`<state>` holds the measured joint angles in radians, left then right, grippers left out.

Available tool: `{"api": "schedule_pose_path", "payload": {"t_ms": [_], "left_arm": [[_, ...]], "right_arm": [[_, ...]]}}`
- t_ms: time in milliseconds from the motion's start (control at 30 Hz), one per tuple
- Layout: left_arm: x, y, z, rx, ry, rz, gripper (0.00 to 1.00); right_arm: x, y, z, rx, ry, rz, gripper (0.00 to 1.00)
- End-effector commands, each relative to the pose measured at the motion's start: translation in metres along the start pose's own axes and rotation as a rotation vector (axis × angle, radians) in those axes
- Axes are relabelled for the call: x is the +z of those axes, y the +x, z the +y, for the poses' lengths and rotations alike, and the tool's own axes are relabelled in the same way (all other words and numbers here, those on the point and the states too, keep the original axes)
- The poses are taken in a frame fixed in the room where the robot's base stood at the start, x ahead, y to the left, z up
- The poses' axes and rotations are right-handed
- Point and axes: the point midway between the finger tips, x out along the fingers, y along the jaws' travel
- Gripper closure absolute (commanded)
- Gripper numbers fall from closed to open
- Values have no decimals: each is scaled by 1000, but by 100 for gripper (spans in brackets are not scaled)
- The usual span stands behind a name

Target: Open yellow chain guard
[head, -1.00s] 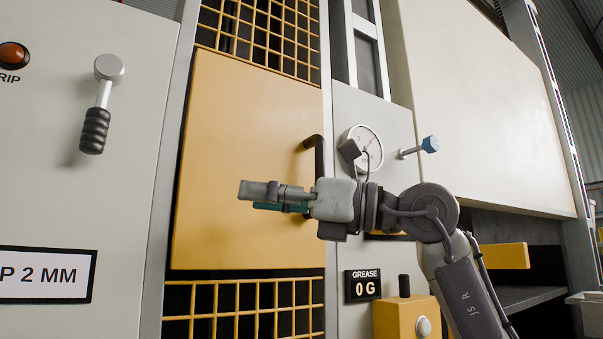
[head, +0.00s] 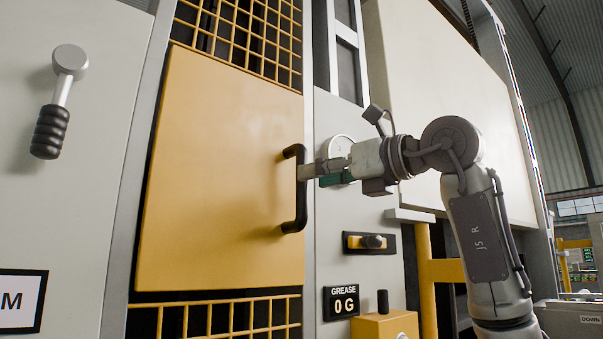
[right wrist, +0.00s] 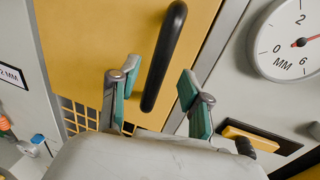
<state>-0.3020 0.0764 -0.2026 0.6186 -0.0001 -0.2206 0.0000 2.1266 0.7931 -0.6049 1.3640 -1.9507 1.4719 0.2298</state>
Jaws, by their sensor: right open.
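The yellow chain guard (head: 212,175) is a flat yellow door panel, shut flush in its frame. It also fills the upper middle of the right wrist view (right wrist: 95,50). Its black bar handle (head: 300,205) stands upright near the door's right edge. In the right wrist view the handle (right wrist: 163,60) runs up between and just beyond the fingers. My right gripper (head: 308,173) is open at the handle's right side, with its fingers pointing left. In the right wrist view its two teal-padded fingers (right wrist: 160,92) stand apart, either side of the handle's lower end. My left gripper is not in view.
A lever with a black grip (head: 50,130) is on the grey panel to the left. A round gauge (right wrist: 295,42) is right of the door. Below are a yellow switch (head: 368,242), a grease display (head: 342,302) and a yellow box (head: 385,326).

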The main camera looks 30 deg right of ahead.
Motion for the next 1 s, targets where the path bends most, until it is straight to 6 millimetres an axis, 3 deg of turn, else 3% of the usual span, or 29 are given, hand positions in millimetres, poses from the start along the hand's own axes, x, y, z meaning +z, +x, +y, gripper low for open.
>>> {"api": "schedule_pose_path", "payload": {"t_ms": [100, 233, 633, 900, 1000], "left_arm": [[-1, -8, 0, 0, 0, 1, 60], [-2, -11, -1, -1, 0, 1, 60], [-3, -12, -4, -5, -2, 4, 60], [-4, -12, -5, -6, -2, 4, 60], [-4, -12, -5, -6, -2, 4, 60]], "right_arm": [[2, 21, 0, 1, 1, 2, 53], [1, 35, 0, 1, 0, 0, 53], [0, 43, 0, 1, -1, 0, 53], [0, 43, 0, 1, 0, -1, 96], [0, 43, 0, 0, 0, -1, 100]]}}
